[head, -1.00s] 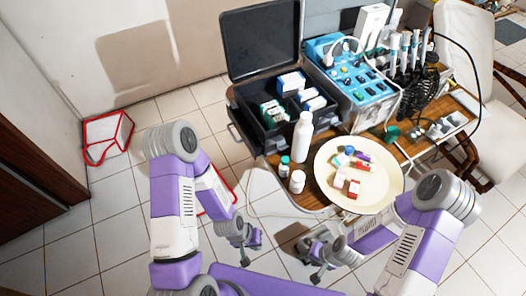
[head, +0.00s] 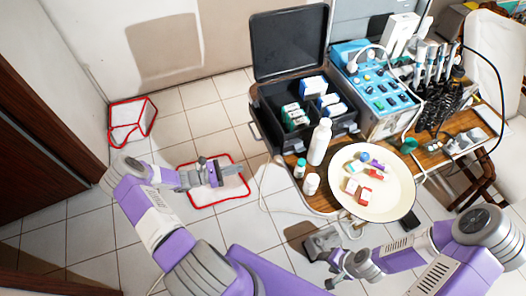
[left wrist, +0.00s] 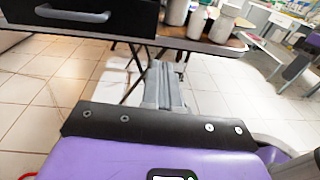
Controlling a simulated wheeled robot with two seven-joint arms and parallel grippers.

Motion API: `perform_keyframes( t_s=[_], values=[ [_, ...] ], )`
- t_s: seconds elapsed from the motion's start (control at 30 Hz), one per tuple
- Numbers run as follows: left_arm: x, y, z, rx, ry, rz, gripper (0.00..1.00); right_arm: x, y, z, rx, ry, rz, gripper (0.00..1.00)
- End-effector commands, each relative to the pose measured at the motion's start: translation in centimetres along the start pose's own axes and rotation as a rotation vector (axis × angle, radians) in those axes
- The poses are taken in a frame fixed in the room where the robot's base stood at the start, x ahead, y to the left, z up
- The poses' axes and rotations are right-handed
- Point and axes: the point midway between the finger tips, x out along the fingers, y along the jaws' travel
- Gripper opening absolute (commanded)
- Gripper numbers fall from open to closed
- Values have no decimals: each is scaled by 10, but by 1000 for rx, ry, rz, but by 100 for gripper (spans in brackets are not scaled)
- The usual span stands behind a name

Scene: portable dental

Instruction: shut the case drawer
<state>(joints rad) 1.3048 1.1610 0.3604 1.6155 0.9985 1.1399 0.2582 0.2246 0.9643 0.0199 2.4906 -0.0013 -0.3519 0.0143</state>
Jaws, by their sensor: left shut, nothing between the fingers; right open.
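The black case (head: 292,140) stands on the table with its lid (head: 288,45) raised. Its drawer handle (head: 255,132) shows on its left side in the head view. In the left wrist view the dark drawer front (left wrist: 110,22) with its grey handle (left wrist: 72,13) is at the top left; how far the drawer stands out is unclear. My left gripper (head: 228,171) is shut and empty, left of and apart from the handle; its fingers (left wrist: 165,85) point toward the table edge in the wrist view. My right gripper (head: 335,270) is open and empty, below the table's front.
A white bottle (head: 319,143) and smaller bottles stand at the table's near left edge. A round plate (head: 345,200) with small packs is beside them. A blue instrument unit (head: 375,90) is right of the case. A red-edged mat (head: 205,200) lies on the floor.

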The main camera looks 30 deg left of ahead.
Motion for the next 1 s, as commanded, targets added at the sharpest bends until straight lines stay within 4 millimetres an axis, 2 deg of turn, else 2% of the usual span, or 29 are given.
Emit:
perform_keyframes(
  t_s=[0.03,0.1,0.23,0.7,0.83,1.0],
  values=[
    [-10,9,5,-6,-28,38,0,-2,0,0,0,0,0,52],
    [-16,16,9,-9,-54,66,0,-2,0,0,0,0,0,52],
    [-7,20,11,-10,-65,74,0,-1,0,0,0,0,0,52],
    [88,24,15,-9,-61,69,0,6,2,0,0,0,0,52],
    [106,26,17,-8,-61,70,0,8,3,0,0,0,0,52],
    [118,27,18,-9,-59,70,0,10,4,0,0,0,0,52]
  ],
)
